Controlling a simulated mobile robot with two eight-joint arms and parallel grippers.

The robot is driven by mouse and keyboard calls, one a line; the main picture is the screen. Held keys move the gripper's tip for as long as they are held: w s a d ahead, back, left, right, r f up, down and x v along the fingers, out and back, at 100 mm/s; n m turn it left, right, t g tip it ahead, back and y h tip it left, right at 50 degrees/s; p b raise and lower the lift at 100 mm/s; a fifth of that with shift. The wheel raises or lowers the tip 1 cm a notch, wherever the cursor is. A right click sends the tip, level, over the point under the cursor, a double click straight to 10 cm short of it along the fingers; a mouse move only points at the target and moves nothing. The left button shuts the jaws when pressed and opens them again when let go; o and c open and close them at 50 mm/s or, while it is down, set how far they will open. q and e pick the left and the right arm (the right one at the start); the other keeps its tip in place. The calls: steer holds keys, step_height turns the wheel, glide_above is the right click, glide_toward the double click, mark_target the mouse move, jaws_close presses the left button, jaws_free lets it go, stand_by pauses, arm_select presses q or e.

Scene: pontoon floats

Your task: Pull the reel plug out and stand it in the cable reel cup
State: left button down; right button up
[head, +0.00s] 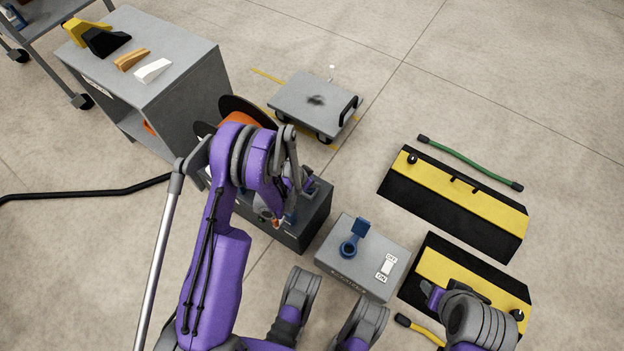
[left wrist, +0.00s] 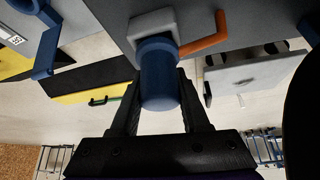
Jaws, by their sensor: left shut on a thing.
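A blue cylindrical plug (left wrist: 160,75) sits between the fingers of my left gripper (left wrist: 158,98), which is shut on it. One end of the plug meets a square grey mount (left wrist: 152,25); I cannot tell how deeply it is seated. In the head view my left gripper (head: 272,218) is over a dark box (head: 300,235), mostly hidden by my arm. The cable reel (head: 245,110), orange between black discs, stands behind my arm. A clear view of the reel cup is blocked.
A grey switch box (head: 340,255) with a blue-lidded socket (head: 350,247) stands right of the dark box. Yellow-black ramps (head: 465,200) lie farther right. A grey cabinet (head: 170,75) and a low trolley (head: 310,98) stand behind. Open floor lies around the trolley.

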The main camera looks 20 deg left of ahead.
arm_select(q)
steer(key=shift+f+b, duration=0.3)
steer(key=shift+f, duration=0.05)
steer(key=shift+c, duration=1.6)
jaws_free()
steer(key=p+v, duration=0.3)
steer(key=v, duration=0.8)
steer(key=shift+f, duration=0.1)
